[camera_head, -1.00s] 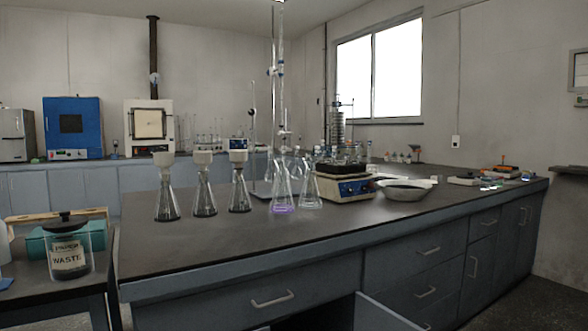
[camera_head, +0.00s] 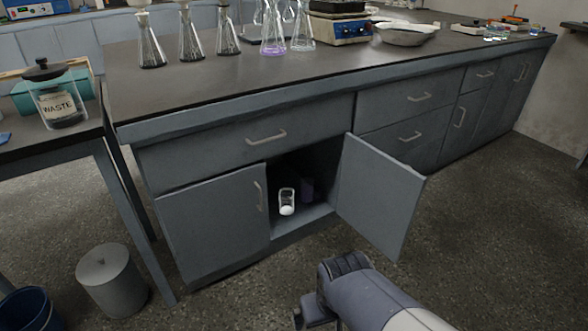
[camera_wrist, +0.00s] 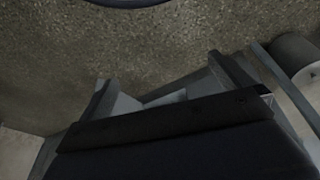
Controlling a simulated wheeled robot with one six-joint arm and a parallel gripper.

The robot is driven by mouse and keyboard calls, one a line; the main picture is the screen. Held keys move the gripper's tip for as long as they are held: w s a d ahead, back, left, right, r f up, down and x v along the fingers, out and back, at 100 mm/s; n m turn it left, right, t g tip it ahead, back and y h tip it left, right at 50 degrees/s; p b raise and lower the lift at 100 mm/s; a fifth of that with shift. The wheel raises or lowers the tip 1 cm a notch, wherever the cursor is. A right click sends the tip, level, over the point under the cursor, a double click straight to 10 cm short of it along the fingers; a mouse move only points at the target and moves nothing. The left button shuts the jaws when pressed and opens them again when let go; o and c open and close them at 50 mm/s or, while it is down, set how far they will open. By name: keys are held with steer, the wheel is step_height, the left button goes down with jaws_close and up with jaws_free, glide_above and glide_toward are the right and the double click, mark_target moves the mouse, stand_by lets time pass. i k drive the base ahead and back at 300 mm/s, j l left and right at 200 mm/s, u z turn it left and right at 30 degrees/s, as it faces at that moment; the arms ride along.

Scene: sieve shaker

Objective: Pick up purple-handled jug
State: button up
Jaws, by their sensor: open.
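The base cupboard's door stands open, and inside its dark opening is a dark purple shape (camera_head: 308,189), dim and partly hidden; I cannot tell whether it is the jug's handle. Next to it, at the front left, is a small clear container (camera_head: 287,200) with a white end. No jug with a purple handle shows clearly. My arm reaches in at the bottom of the head view, in front of the cupboard and apart from it. My gripper (camera_wrist: 158,82) is open and empty in the wrist view, over the speckled floor.
The open cupboard door (camera_head: 381,195) sticks out to the right of the opening. The bench top (camera_head: 190,85) holds several flasks and a purple-based flask (camera_head: 272,40). A grey bin (camera_head: 112,285) and blue bucket (camera_head: 30,312) stand at left. The floor at right is clear.

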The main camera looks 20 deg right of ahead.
mark_target(311, 191)
steer(key=i+z, duration=0.85)
steer(key=i+j+z, duration=0.25)
steer(key=i+z, duration=0.2)
